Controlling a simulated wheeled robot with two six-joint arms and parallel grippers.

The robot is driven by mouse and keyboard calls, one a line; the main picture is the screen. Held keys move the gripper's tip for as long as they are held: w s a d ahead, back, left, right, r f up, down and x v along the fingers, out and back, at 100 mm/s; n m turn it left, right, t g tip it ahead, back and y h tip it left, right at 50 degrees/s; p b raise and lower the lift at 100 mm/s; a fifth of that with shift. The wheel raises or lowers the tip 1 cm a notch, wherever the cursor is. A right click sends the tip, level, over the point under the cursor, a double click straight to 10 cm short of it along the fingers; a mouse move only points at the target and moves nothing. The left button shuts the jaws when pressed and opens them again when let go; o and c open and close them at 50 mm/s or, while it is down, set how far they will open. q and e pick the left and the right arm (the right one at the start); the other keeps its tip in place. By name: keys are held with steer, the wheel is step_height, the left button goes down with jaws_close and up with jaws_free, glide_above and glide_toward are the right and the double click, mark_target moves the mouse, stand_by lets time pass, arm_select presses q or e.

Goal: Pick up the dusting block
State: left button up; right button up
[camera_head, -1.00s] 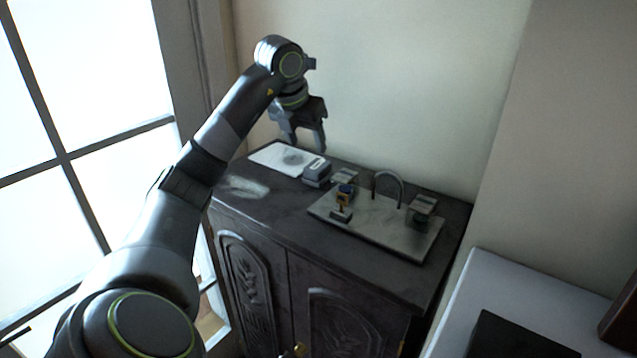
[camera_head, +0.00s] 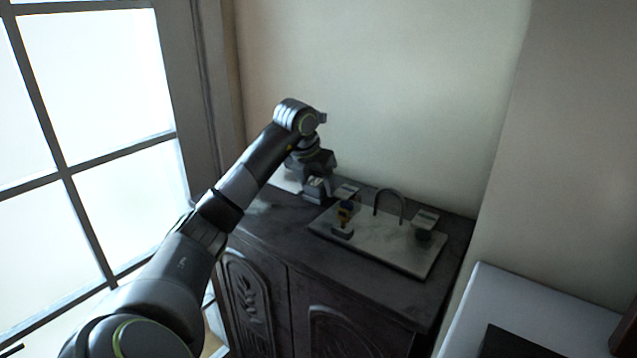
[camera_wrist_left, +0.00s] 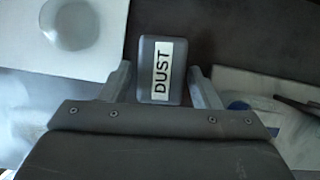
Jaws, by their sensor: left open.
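The dusting block (camera_wrist_left: 158,52) is a small grey block with a white label reading DUST, seen in the left wrist view. It sits on the dark cabinet top, and in the head view it (camera_head: 315,185) is partly hidden by my gripper. My left gripper (camera_wrist_left: 160,84) is open, with one finger on each side of the block's near part. Small gaps show between block and fingers. In the head view the left gripper (camera_head: 316,192) is low over the cabinet top, pointing down. My right gripper is not in view.
A white sheet with a round grey mark (camera_wrist_left: 80,25) lies left of the block. The wall is behind.

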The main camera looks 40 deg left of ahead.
mark_target(317, 182)
arm_select(q)
steer(key=shift+w+f, duration=0.15)
steer(key=shift+f, duration=0.1)
steer(key=c, duration=0.8)
steer(key=shift+o, duration=0.2)
steer(key=shift+r, duration=0.1)
steer(key=shift+r+b, duration=0.35)
steer(key=shift+r, duration=0.1)
step_height(317, 182, up, 4)
steer(key=shift+b, duration=0.85)
step_height(317, 182, up, 3)
steer(key=shift+r+p, duration=0.1)
steer(key=shift+p, duration=1)
steer(key=shift+r+p, duration=0.95)
steer(key=shift+p, duration=0.05)
